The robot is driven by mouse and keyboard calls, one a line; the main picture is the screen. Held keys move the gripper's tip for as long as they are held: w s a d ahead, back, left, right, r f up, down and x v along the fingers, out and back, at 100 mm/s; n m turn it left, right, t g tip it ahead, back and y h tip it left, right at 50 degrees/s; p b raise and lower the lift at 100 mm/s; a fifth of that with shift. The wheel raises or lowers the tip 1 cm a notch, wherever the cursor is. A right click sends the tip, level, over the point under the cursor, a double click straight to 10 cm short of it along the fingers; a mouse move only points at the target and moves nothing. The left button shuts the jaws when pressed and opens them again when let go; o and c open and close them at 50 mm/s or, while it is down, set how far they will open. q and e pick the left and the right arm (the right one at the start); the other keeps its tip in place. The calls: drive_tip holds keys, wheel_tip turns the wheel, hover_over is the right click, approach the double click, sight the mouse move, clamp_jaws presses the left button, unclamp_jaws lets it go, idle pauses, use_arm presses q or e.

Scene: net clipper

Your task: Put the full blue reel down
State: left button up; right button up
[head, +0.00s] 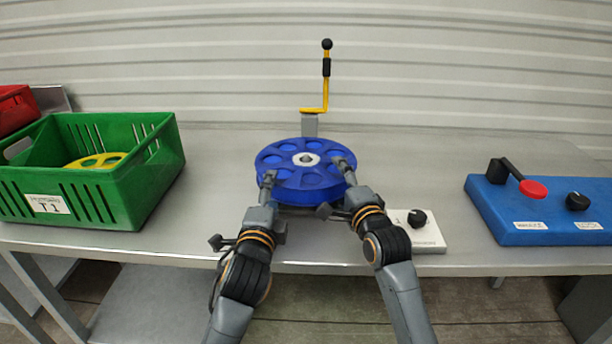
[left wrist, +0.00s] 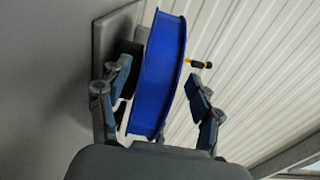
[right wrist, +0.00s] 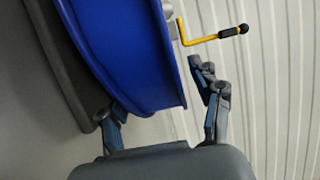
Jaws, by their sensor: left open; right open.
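The blue reel (head: 303,190) lies flat, its top face with round recesses and a pale hub facing up, at the middle of the bench. A dark, flat base shows under it; I cannot tell exactly how the reel rests on it. My left gripper (head: 268,180) is open at the reel's near left rim. In the left wrist view its fingers stand apart on either side of the reel's blue rim (left wrist: 160,80). My right gripper (head: 344,166) is open at the right rim. In the right wrist view the reel's edge (right wrist: 130,60) passes between its spread fingers.
A yellow crank (head: 325,95) with a black handle stands behind the reel. A green crate (head: 140,180) holding a yellow reel (head: 97,160) is left, with a red crate (head: 16,108) behind. A white knob box (head: 428,238) and blue lever panel (head: 520,215) are right. Bench between is clear.

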use_arm(q)
drive_tip(key=s, duration=0.5)
drive_tip(key=shift+a, duration=0.1)
drive_tip(key=shift+s, duration=0.2)
use_arm(e)
drive_tip(key=shift+s, duration=0.1)
drive_tip(key=v, duration=1.1)
drive_tip(key=shift+s+d, duration=0.15)
drive_tip(key=shift+s, duration=0.25)
